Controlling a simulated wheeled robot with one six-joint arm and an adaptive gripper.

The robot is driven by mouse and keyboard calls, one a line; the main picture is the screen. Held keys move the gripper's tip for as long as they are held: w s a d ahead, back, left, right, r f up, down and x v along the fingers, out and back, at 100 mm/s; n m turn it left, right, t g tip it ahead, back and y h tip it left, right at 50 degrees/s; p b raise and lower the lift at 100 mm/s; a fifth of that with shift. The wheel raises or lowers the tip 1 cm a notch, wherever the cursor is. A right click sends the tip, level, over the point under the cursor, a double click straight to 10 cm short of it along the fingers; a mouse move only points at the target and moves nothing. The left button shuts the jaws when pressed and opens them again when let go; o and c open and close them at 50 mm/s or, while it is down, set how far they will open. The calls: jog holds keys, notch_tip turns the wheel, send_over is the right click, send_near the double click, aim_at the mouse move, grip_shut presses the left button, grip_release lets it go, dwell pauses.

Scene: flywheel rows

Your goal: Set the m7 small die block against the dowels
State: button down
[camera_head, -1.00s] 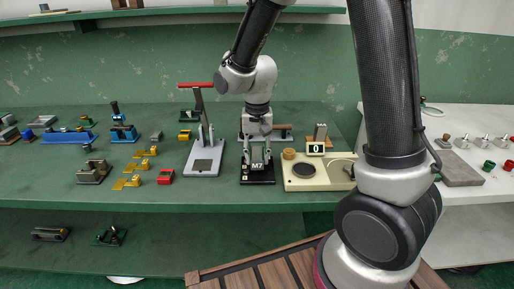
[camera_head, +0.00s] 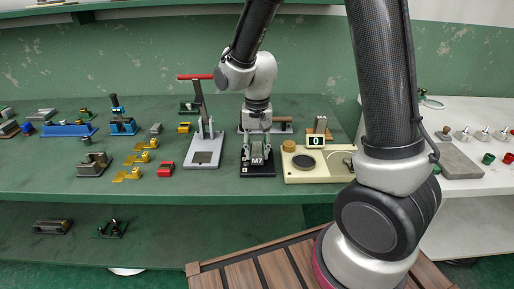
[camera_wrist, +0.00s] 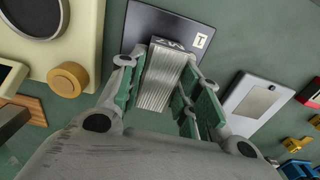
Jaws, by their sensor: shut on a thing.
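The m7 small die block (camera_head: 257,161) is a grey metal block marked M7, over a black base plate (camera_head: 258,173) on the green bench. In the wrist view the die block (camera_wrist: 158,80) shows a ribbed face, and the dark plate (camera_wrist: 190,22) with a small white label lies beyond it. My gripper (camera_head: 258,143) points down and is shut on the block; in the wrist view its green-padded fingers (camera_wrist: 160,88) stand on either side. I cannot make out the dowels, or whether the block touches the plate.
A lever press (camera_head: 203,150) with a red handle stands close on the left. A cream instrument (camera_head: 320,176) showing 0 stands close on the right, with a round cork-coloured piece (camera_head: 289,146). Yellow parts (camera_head: 133,174) and a red block (camera_head: 165,169) lie further left.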

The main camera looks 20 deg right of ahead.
aim_at(255, 148)
jog(key=shift+f, duration=0.5)
jog(key=shift+w+a, duration=0.1)
jog(key=shift+a, duration=0.15)
dwell(1.1)
jog(key=shift+w, duration=0.25)
dwell(1.1)
jog(key=c, duration=0.9)
grip_release()
notch_tip(255, 148, up, 12)
jog(key=shift+r, duration=0.1)
